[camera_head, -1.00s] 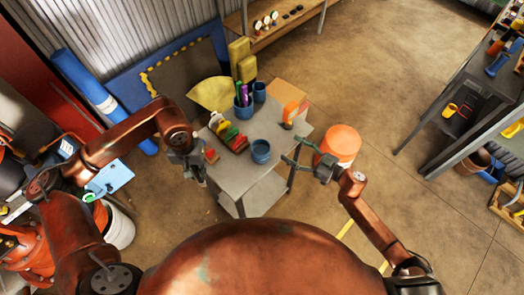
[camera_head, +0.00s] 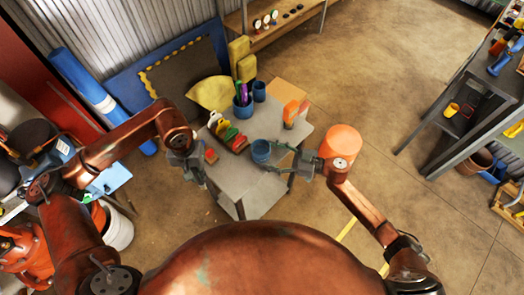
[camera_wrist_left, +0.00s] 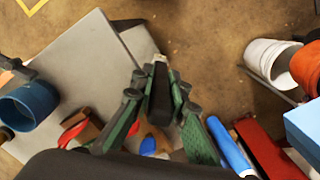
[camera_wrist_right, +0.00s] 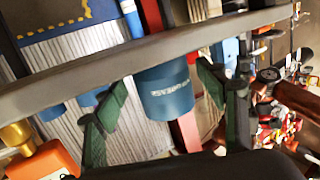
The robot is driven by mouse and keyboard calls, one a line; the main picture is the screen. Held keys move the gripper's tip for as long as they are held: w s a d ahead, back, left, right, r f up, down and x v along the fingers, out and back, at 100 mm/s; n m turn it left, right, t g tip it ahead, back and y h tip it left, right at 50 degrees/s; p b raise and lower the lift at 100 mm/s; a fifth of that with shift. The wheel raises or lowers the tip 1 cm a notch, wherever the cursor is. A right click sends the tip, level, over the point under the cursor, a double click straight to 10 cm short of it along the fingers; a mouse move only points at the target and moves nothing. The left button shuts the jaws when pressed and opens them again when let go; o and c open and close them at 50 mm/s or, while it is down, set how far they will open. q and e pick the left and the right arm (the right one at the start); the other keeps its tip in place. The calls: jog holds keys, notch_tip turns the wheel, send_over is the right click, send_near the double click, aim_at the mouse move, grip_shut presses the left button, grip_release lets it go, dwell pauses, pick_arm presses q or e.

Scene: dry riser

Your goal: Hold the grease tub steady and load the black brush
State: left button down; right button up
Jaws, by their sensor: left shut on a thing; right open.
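The blue grease tub (camera_head: 261,150) stands upright on the grey table (camera_head: 240,182), near its front right side. In the right wrist view the labelled tub (camera_wrist_right: 166,92) shows between the fingers of my right gripper (camera_wrist_right: 160,85). The right gripper (camera_head: 285,156) is open at the tub's right side; contact cannot be told. My left gripper (camera_head: 199,178) is over the table's left edge, away from the tub. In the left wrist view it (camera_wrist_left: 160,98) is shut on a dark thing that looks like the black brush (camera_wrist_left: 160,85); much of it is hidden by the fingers.
A rack of coloured-handled brushes (camera_head: 228,134) stands behind the left gripper. An orange bucket (camera_head: 341,144) is right of the table.

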aim_at(261, 152)
jog(key=shift+x, duration=1.25)
jog(key=shift+r, duration=0.15)
jog(key=shift+c, duration=0.4)
jog(key=c, duration=0.7)
